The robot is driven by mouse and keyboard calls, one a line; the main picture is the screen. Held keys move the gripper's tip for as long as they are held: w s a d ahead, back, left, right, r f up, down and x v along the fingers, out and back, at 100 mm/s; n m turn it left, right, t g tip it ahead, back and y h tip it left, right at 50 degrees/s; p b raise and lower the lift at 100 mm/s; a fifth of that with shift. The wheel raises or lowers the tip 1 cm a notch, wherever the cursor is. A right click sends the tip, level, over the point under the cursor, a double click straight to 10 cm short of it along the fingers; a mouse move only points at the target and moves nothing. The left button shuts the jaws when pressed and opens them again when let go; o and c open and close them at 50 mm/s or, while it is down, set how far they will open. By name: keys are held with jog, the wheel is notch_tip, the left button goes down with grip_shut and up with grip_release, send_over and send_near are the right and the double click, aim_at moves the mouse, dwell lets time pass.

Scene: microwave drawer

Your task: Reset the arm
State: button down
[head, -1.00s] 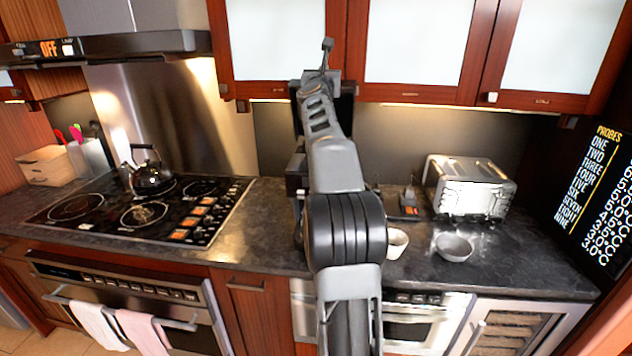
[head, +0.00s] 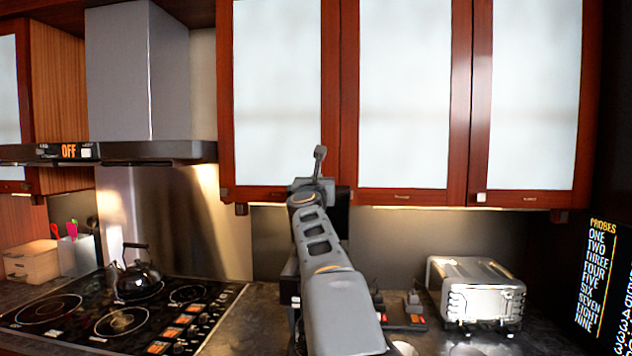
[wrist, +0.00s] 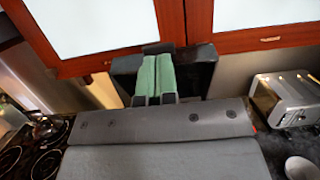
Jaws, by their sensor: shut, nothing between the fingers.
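My arm rises from the bottom middle of the head view and stands raised in front of the upper cabinets. Its fingers are not clear in that view. In the wrist view my gripper (wrist: 155,78) shows two green finger pads side by side and touching. It is shut and empty, with the cabinet doors behind it.
Upper cabinets (head: 405,95) with frosted doors hang close behind the arm. A toaster (head: 478,290) stands on the counter to the right; it also shows in the wrist view (wrist: 288,98). A kettle (head: 137,275) sits on the black cooktop (head: 75,325) at left, under the range hood (head: 150,150). A white bowl (wrist: 302,168) is at the wrist view's lower right.

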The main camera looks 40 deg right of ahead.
jog(key=shift+s+a+r, duration=0.45)
jog(key=shift+s+a, duration=0.2)
jog(key=shift+a, duration=0.15)
jog(key=shift+s+a+r, duration=0.45)
jog(key=shift+s+a, duration=0.2)
jog(key=shift+a, duration=0.1)
jog(key=w+a+f+n+y, duration=0.2)
jog(key=a+f+n+y, duration=0.5)
jog(key=f+n, duration=0.5)
jog(key=w+a+f+n+y, duration=0.2)
jog(key=a+f+n+y, duration=0.5)
jog(key=n, duration=0.9)
jog(key=s+a+f+n+g, duration=0.4)
jog(key=s+a+f+n, duration=0.4)
jog(key=s+f, duration=0.3)
jog(key=s+a+f+n+g+y, duration=0.1)
jog(key=s+a+f+n+g, duration=0.4)
jog(key=s+a+f+n, duration=0.3)
jog(key=shift+s+f+n+g, duration=0.3)
jog(key=shift+s+f+n, duration=0.5)
jog(key=shift+s+f, duration=0.95)
